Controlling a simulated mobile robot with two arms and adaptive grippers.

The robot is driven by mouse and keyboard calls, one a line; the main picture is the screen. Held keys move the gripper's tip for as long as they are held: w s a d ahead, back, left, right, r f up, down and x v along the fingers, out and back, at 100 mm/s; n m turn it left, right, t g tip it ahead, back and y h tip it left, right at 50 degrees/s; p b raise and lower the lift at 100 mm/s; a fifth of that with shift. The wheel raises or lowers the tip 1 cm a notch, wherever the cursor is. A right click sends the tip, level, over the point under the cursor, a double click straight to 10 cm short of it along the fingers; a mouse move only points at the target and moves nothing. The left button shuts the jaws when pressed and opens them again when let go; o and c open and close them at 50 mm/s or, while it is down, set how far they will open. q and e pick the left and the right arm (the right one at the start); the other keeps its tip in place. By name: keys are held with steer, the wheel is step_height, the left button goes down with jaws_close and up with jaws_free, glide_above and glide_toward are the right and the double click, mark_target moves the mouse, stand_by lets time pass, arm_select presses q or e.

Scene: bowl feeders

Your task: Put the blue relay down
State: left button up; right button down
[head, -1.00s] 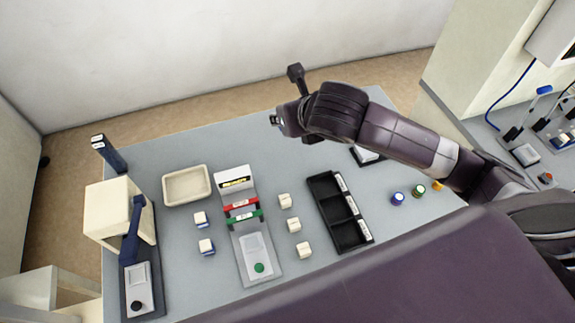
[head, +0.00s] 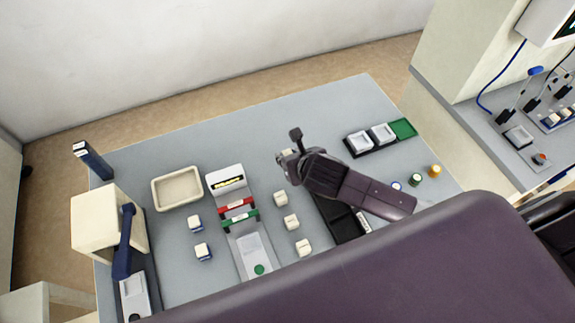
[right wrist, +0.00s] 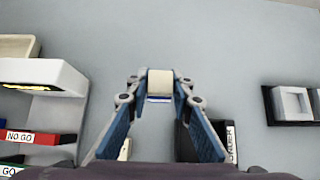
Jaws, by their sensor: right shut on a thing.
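My right gripper (head: 284,157) is over the table's middle, beyond the row of cream relays. In the right wrist view its fingers (right wrist: 160,88) are shut on the blue relay (right wrist: 160,82), a cream block with a blue stripe low on its near side. Bare grey table shows around the held block; I cannot tell its height above the top. Two other cream blocks with blue sides (head: 195,223) stand left of the go/no-go gauge (head: 252,255). My left gripper is not in view.
A cream tray (head: 177,204) lies left of the gauge. Several cream blocks (head: 291,222) stand right of it. A black sectioned tray (head: 345,222) is partly hidden by my arm. A black holder with grey squares (head: 360,143) and a green end stands at the back right.

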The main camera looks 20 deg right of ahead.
steer(key=shift+f, duration=2.55)
steer(key=shift+f, duration=0.15)
steer(key=c, duration=1.7)
jaws_free()
